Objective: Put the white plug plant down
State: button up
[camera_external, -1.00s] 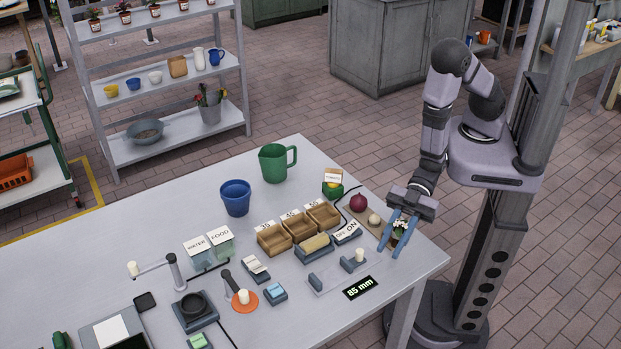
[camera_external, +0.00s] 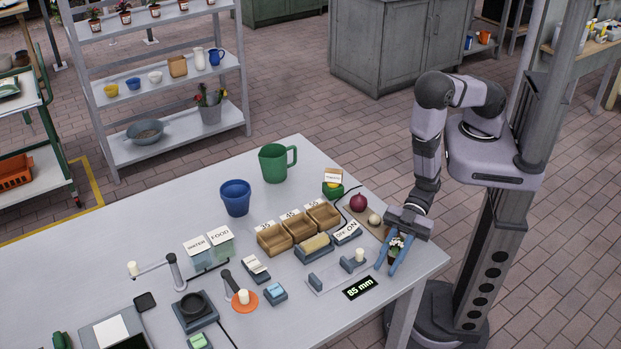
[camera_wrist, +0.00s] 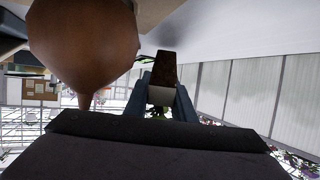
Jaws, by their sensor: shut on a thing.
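The white plug plant (camera_external: 396,245) has white flowers, green leaves and a brown root plug. My gripper (camera_external: 386,271) is shut on it, with one blue finger on each side, near the table's right corner. It is tilted in the external view, and I cannot tell whether its lower end touches the tabletop. In the wrist view, the brown plug (camera_wrist: 165,68) with a pale band shows between my fingers (camera_wrist: 161,98). Its leaves are mostly hidden behind the dark gripper body.
A measuring rig (camera_external: 321,284) and an 85 mm display (camera_external: 360,288) stand left of my gripper. Behind are a red onion (camera_external: 358,202), a pale bulb (camera_external: 375,220) and an OFF/ON switch (camera_external: 347,233). Wooden trays (camera_external: 275,240) stand further left. The table's right corner is bare.

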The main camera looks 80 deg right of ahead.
aim_at(394, 250)
jog(key=shift+f, duration=0.3)
jog(key=o, duration=1)
jog(key=shift+r, duration=0.2)
jog(key=shift+s+d+b, duration=0.15)
jog(key=shift+d+b, duration=0.25)
jog(key=shift+d, duration=0.1)
jog(key=shift+b+v, duration=0.6)
jog(key=shift+v, duration=0.45)
notch_tip(394, 250, up, 6)
jog(key=shift+a+f+p, duration=0.15)
jog(key=shift+f+p, duration=0.05)
jog(key=shift+p, duration=0.65)
jog(key=shift+r+p, duration=0.85)
jog(key=shift+p, duration=0.1)
